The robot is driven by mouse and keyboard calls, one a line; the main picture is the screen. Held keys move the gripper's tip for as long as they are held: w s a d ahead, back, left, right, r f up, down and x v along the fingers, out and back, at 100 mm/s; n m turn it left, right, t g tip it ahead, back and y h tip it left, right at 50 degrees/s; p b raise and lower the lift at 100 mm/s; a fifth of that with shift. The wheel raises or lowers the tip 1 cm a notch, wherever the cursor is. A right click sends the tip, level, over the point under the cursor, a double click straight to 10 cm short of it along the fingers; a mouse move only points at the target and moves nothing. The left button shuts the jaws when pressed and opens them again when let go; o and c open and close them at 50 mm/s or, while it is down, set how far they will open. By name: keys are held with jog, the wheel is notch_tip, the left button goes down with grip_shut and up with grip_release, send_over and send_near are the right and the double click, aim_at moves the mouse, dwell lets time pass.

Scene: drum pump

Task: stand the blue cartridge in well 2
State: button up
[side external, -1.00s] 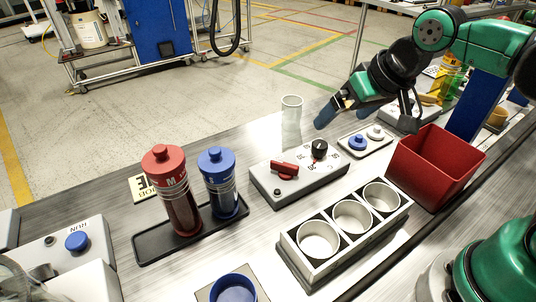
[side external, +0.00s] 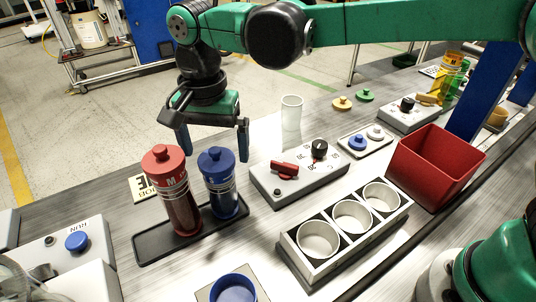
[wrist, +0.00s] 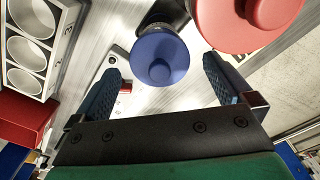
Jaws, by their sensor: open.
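The blue cartridge (side external: 222,185) stands upright on a black tray (side external: 150,246), beside the taller red cartridge (side external: 174,195). My gripper (side external: 214,150) is open and empty, pointing down, with its fingertips around the height of the blue cap in the side view. In the wrist view the blue cap (wrist: 160,58) shows between and beyond the two fingers, with no visible contact. The red cap (wrist: 245,20) lies close by the right finger. A white block with three round wells (side external: 350,216) stands to the right; the wells look empty. In the wrist view part of it (wrist: 50,70) shows, with a "3" marked.
A grey control box (side external: 298,180) with a red handle and black knob lies between the cartridges and the well block. A clear cup (side external: 291,113) stands behind it. A red bin (side external: 432,166) is at the right. A blue cup (side external: 233,289) is at the front.

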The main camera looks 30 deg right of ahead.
aim_at(222, 187)
jog(key=shift+f, duration=1.6)
grip_shut()
